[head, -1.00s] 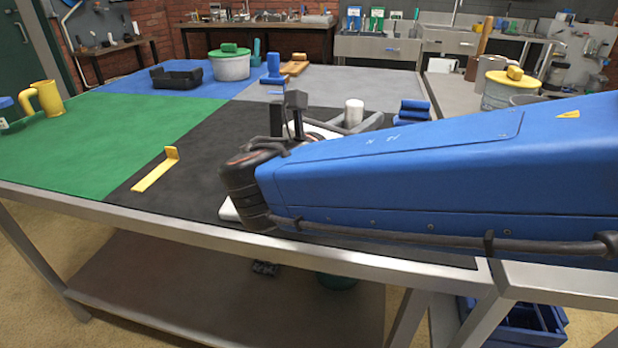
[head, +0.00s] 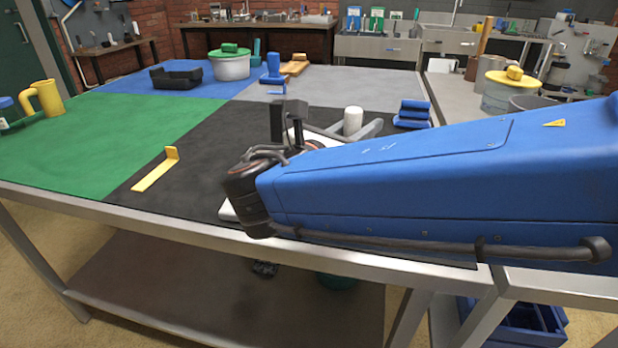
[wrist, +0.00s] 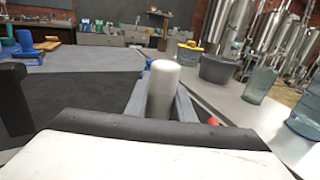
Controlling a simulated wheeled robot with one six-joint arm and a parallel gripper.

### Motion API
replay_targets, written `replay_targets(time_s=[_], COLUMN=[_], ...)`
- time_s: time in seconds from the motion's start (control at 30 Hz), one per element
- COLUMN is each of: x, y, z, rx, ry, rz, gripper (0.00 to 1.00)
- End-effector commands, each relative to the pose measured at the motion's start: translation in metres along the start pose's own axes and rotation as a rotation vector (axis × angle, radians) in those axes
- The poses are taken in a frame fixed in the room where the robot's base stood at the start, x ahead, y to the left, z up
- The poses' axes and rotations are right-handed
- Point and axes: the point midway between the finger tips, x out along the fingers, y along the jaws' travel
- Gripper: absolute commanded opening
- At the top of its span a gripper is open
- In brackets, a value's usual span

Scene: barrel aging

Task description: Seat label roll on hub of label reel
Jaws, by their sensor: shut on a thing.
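My gripper (head: 288,120) is over the black mat, partly hidden behind my blue arm. A large white piece with a dark edge, which looks like the label roll (wrist: 150,158), fills the bottom of the wrist view, close to the camera. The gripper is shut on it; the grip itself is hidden. The label reel (head: 372,128) is a grey frame on the mat with an upright white hub (head: 353,120). In the wrist view the hub (wrist: 163,90) stands just beyond the roll's dark edge, near the middle. I cannot tell whether they touch.
A yellow angled piece (head: 158,172) lies left on the black mat. A blue stacked holder (head: 413,115) stands right of the reel. A black tray (head: 176,76), a white tub with green lid (head: 231,65) and a yellow mug (head: 45,97) stand farther off. The green mat is mostly clear.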

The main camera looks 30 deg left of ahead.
Motion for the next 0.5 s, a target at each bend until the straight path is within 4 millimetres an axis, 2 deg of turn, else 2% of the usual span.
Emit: replay_targets(time_s=[0.5], x=[0.0], y=[-0.0001], z=[-0.0062], rx=[0.0], ry=[0.0], rz=[0.0], gripper=[0.0])
